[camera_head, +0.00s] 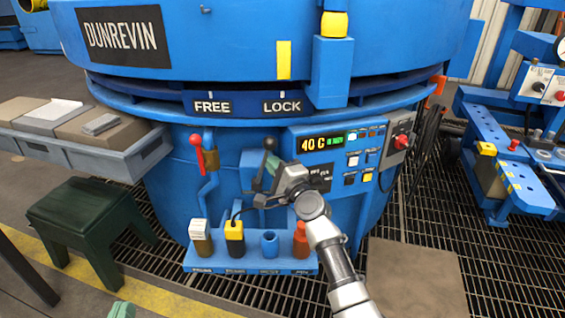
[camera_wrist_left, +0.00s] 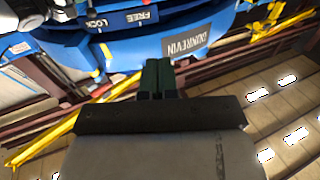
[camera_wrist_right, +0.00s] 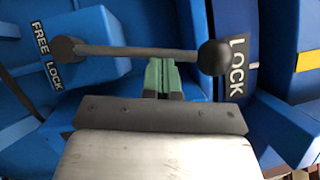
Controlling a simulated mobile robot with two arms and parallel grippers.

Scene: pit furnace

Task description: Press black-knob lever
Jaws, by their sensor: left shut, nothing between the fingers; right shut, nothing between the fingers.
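The black-knob lever's knob (camera_head: 270,144) shows on the front of the blue furnace, below the LOCK label. In the right wrist view the knob (camera_wrist_right: 214,57) is at the right end of a dark rod that runs across to a dark pivot on the left. My right gripper (camera_head: 272,170) is shut and empty at this lever; its green fingertips (camera_wrist_right: 161,74) meet the rod's lower edge in the picture, left of the knob. I cannot tell whether they touch. My left gripper (camera_head: 122,310) is shut and empty at the bottom edge, far from the lever; its green fingers also show in the left wrist view (camera_wrist_left: 158,80).
A red-knob lever (camera_head: 196,141) stands left of the black one, below FREE. A control panel (camera_head: 340,150) is on the right. A shelf with holders (camera_head: 250,262) lies below. A green stool (camera_head: 85,215) and grey tray (camera_head: 100,150) stand on the left.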

